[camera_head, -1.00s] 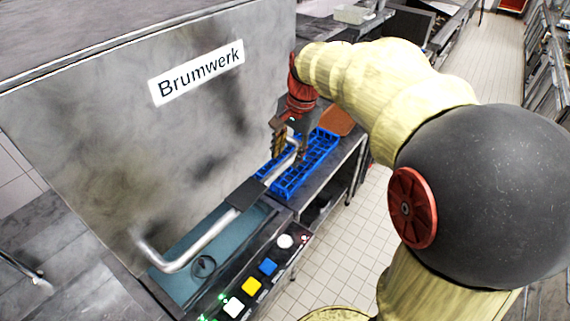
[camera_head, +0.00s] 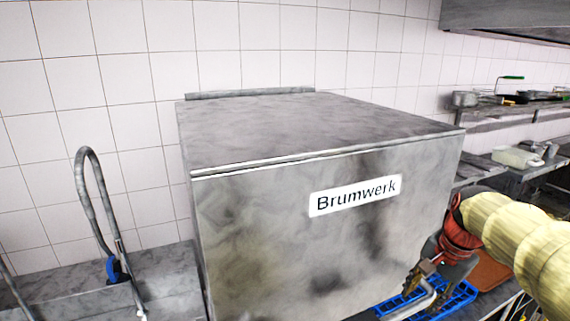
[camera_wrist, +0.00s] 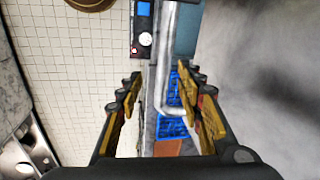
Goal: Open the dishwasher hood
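The dishwasher hood (camera_head: 260,235) is a large grey stained metal box with a "Brumwerk" label on its front. Its tubular handle (camera_head: 424,302) shows only in part at the bottom right of the head view. In the wrist view the handle (camera_wrist: 166,75) runs down between my fingers and bends toward the hood front (camera_wrist: 260,70) at right. My gripper (camera_head: 418,277) is at the handle's right end in the head view. In the wrist view my gripper (camera_wrist: 163,100) has its fingers apart, one each side of the bar, with gaps visible. Contact is not clear.
A blue rack (camera_head: 455,298) lies on the counter right of the hood, beside a brown board (camera_head: 490,270). A curved tap (camera_head: 88,190) stands at left over a steel counter. A tiled wall is behind. The control buttons (camera_wrist: 145,38) show in the wrist view.

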